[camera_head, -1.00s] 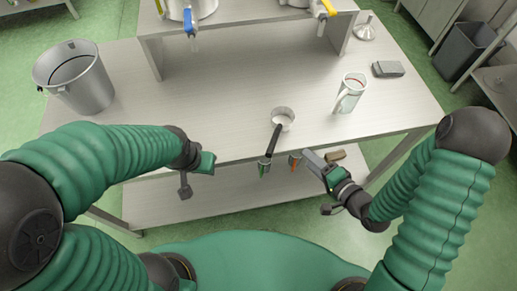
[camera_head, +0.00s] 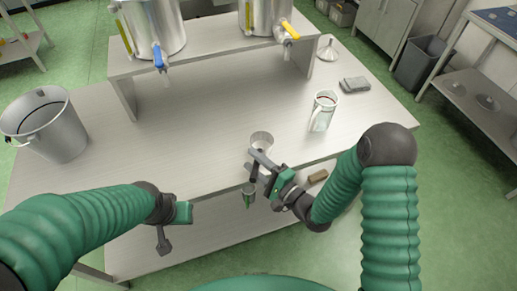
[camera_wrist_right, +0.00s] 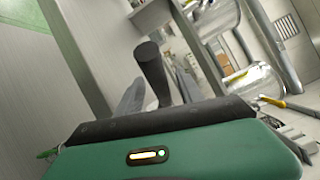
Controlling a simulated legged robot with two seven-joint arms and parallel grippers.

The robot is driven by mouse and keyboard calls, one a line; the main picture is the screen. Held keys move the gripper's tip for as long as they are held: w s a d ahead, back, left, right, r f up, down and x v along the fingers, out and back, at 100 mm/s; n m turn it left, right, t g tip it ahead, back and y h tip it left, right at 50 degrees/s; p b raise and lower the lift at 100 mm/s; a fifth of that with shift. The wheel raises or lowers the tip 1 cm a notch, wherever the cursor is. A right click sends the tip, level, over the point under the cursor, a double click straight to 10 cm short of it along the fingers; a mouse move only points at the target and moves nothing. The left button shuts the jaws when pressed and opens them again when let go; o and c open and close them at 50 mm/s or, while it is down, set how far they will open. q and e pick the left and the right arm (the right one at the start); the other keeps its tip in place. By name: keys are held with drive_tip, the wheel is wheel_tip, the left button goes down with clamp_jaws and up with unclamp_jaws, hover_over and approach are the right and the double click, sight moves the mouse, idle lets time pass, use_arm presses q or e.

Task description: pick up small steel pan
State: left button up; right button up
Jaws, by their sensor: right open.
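The small steel pan (camera_head: 262,138) sits near the front edge of the steel table (camera_head: 215,125). Its dark handle points to the front edge and is partly hidden by my right gripper (camera_head: 258,170) in the head view. In the right wrist view the black handle (camera_wrist_right: 150,68) stands between the two grey fingers of the open right gripper (camera_wrist_right: 155,92). I cannot tell whether a finger touches it. My left gripper (camera_head: 172,226) is open and empty in front of the table, to the left.
A steel bucket (camera_head: 55,138) stands at the left. A measuring jug (camera_head: 322,112) and a grey block (camera_head: 355,84) are to the right, with a funnel (camera_head: 328,52) behind. Steel tanks with a blue tap (camera_head: 159,58) and a yellow tap (camera_head: 289,30) stand on a raised shelf. The table's middle is clear.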

drive_tip(key=w, duration=0.2)
drive_tip(key=shift+w+a+f, duration=0.1)
drive_tip(key=shift+w+a, duration=0.25)
drive_tip(key=shift+s+a, duration=0.1)
drive_tip(key=shift+a, duration=0.35)
drive_tip(key=c, duration=0.7)
clamp_jaws()
drive_tip(key=shift+d, duration=0.25)
